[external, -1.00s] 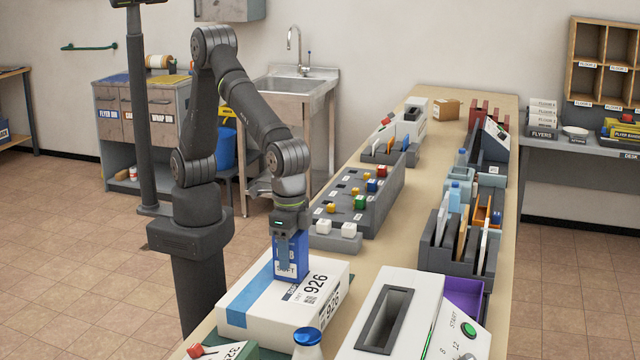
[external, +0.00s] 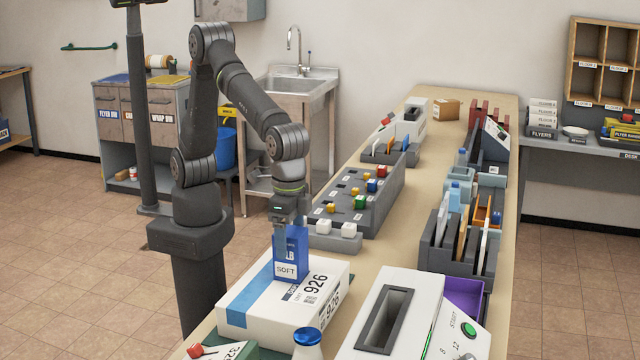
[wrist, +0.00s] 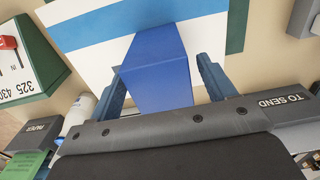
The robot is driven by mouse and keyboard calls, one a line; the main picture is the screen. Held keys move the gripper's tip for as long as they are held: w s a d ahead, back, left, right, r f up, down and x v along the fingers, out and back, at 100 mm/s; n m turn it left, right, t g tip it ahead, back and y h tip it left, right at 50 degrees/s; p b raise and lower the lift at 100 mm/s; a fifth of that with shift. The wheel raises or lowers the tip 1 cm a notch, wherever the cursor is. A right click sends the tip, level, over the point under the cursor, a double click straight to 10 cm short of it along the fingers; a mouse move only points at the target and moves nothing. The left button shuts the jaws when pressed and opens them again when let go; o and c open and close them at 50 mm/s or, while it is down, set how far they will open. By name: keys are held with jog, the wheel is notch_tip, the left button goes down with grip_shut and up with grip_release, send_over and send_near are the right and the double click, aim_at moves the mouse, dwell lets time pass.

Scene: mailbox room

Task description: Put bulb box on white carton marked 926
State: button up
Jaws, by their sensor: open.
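The blue bulb box (external: 289,254), with a white "SOFT" label, stands upright on top of the white carton marked 926 (external: 247,315). My gripper (external: 291,238) is over the box, its fingers reaching down around it. In the wrist view the box (wrist: 158,68) sits between the two open fingers, with a visible gap on each side. The white carton (wrist: 85,20) with its blue stripe lies beneath it in that view. The box's underside is hidden.
A white machine with a dark slot (external: 424,297) stands right of the carton. A bottle with a blue cap (external: 307,347) stands just in front. A grey sorter with coloured cubes (external: 372,212) is behind. The counter strip between carton and machine is narrow.

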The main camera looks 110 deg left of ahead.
notch_tip(320, 180, up, 9)
jog(key=shift+f, duration=0.1)
dwell(0.4)
notch_tip(320, 180, down, 12)
jog(key=shift+f, duration=0.25)
jog(key=shift+r, duration=2)
